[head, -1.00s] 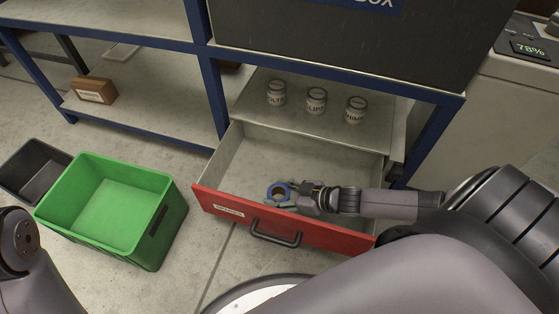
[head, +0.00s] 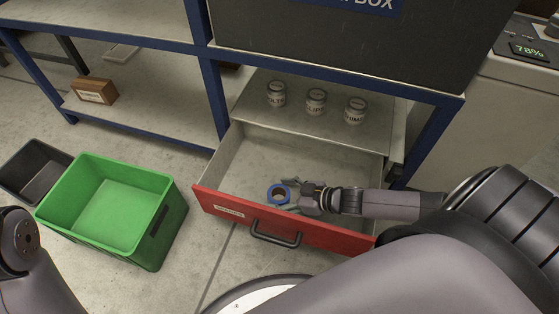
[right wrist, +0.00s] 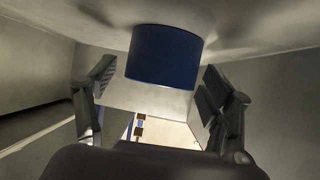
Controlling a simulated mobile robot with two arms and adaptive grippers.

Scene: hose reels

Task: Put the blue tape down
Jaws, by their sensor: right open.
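The blue tape (head: 279,194) is a roll with a brown core, inside the open red-fronted drawer (head: 330,232), near its front panel. In the right wrist view the tape (right wrist: 164,57) shows as a blue band between the spread fingers, with gaps on both sides. My right gripper (head: 290,194) is open around the tape, apart from it. The right gripper also shows in the right wrist view (right wrist: 153,90). Of my left arm only a part shows at the left edge of the head view; its gripper is out of view.
Three labelled cans (head: 316,101) stand on the surface behind the drawer. A green bin (head: 150,225) and a dark bin (head: 22,192) sit on the floor at left. A brown box (head: 95,91) lies on the low shelf. The rest of the drawer floor is bare.

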